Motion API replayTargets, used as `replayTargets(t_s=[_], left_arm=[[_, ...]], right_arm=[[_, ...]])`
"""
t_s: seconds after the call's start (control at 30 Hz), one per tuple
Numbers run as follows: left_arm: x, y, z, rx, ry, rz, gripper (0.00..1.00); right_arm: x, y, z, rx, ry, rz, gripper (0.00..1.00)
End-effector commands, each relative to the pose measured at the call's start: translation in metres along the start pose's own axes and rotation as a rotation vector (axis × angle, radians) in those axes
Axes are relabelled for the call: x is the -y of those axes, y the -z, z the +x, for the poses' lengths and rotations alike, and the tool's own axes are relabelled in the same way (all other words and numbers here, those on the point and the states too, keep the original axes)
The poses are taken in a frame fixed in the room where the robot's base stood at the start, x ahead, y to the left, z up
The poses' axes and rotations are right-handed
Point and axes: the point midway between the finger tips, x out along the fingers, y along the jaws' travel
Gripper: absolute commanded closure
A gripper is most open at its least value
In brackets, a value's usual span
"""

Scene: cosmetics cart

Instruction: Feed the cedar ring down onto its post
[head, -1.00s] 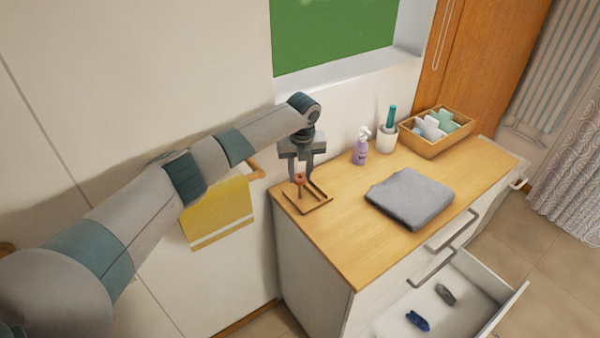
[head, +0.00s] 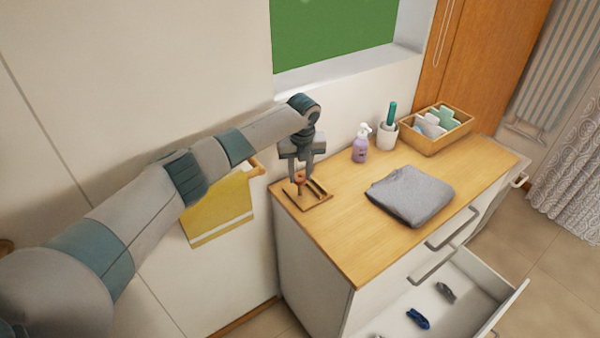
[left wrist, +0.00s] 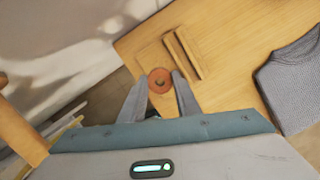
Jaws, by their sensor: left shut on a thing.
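The cedar ring (head: 299,177), small and reddish brown, is between the fingertips of my left gripper (head: 300,180), which is shut on it. In the left wrist view the ring (left wrist: 160,80) lies flat between the two fingers, its hole facing the camera. In the head view a short thin post (head: 299,190) stands below the ring on a small wooden base (head: 318,206). The ring is at or just above the post's top; I cannot tell whether the post is inside the hole. My right gripper is not in view.
The base sits at the wooden top's (head: 345,245) back left corner. A folded grey cloth (head: 411,196), a lilac pump bottle (head: 360,149), a white cup (head: 387,137) and a wooden box (head: 436,140) stand to the right. An open drawer (head: 470,283) is below. A yellow towel (head: 218,208) hangs left.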

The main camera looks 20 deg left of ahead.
Motion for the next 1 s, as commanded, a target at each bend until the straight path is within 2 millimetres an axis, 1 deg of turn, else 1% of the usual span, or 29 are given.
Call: replayTargets(t_s=[0.6, 0.97, 1.0], left_arm=[[0.0001, 0.0013, 0.0077, 0.000, 0.000, 0.000, 0.91], [0.0001, 0.0013, 0.0080, 0.000, 0.000, 0.000, 0.91], [0.0001, 0.0013, 0.0079, 0.000, 0.000, 0.000, 0.61]], right_arm=[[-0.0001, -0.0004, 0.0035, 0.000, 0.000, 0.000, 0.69], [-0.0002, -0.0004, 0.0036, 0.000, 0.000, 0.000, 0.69], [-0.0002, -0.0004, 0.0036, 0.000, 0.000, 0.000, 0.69]])
